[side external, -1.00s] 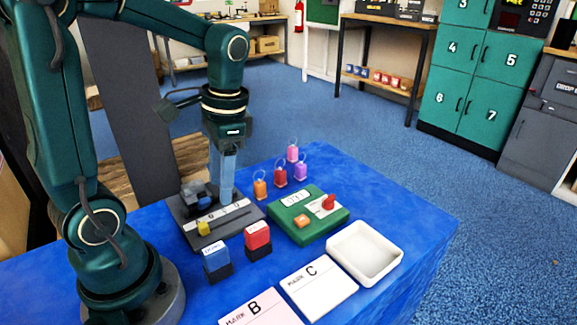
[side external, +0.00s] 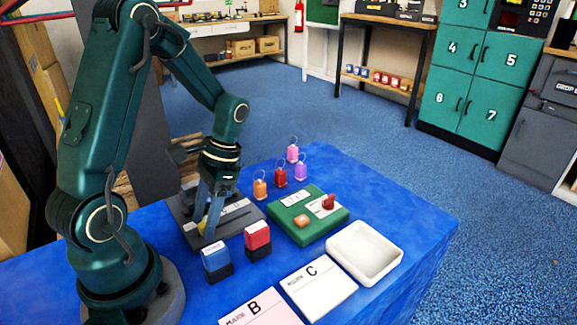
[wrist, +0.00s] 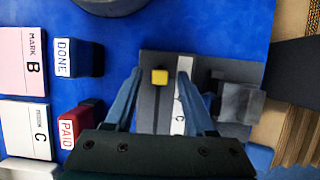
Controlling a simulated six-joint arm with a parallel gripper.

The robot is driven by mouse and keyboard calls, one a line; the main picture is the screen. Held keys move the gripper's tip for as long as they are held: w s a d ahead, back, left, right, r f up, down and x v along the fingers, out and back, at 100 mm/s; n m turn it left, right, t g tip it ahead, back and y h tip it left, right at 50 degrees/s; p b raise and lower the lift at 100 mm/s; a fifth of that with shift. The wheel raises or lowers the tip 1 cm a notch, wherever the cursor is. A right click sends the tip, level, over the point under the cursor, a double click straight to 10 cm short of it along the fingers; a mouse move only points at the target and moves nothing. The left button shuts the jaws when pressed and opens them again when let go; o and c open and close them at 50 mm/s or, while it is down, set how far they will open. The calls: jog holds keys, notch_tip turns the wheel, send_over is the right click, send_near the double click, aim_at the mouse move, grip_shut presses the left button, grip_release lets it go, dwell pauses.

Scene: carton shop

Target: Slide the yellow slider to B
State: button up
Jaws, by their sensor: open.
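The yellow slider (wrist: 160,76) is a small block near one end of the slot in a dark grey board (wrist: 150,63). A white letter strip (wrist: 178,122) runs beside the slot; I make out a C on it, and the other letters are hidden or unclear. My gripper (wrist: 158,72) is open, with one finger on each side of the slider and a gap to each. In the side view my gripper (side external: 207,230) is low over the front of the board (side external: 240,222), and its fingers largely hide the slider.
A blue stamp (side external: 216,262) and a red stamp (side external: 257,240) stand close in front of the board. A green box (side external: 310,228), B card (side external: 262,308), C card (side external: 318,285) and white tray (side external: 364,252) lie to the right. Several tags stand behind.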

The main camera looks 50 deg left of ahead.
grip_shut()
dwell(1.4)
